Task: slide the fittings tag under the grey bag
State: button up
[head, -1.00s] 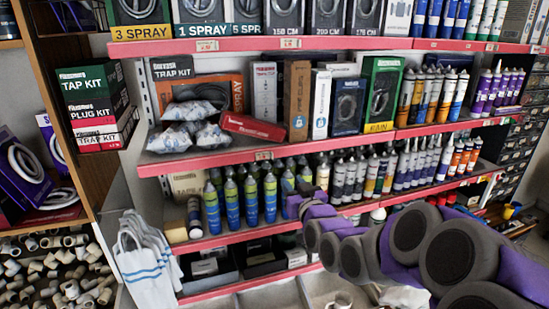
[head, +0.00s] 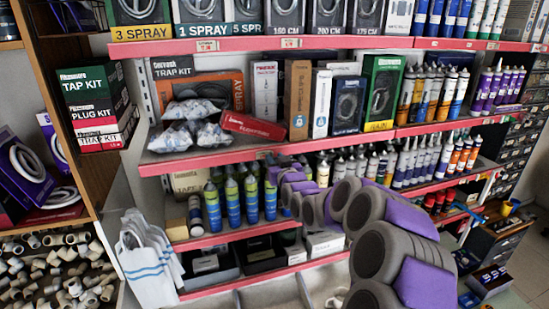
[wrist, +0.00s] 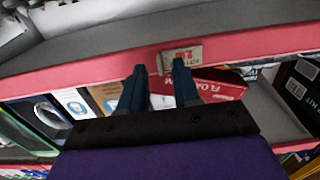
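The fittings tag (head: 263,155), a small pale label with red print, sits on the pink front edge of the middle shelf. It is larger in the wrist view (wrist: 182,55), which looks upside down. My gripper (wrist: 158,66) has two dark fingers apart with nothing between them. The tips are close to the shelf edge, one overlapping the tag in the picture; contact cannot be told. In the head view, my arm's end is just below and right of the tag, its fingers unclear. Several pale grey plastic bags (head: 190,128) lie on that shelf, left of the tag.
A red box (head: 252,126) lies on the shelf behind the tag, with upright boxes (head: 298,100) to its right. Bottles (head: 251,200) stand on the shelf below. White carrier bags (head: 150,268) hang at lower left. Another pink shelf (head: 240,46) runs above.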

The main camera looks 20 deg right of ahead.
jog(key=shift+w, duration=0.65)
grip_shut()
dwell(1.1)
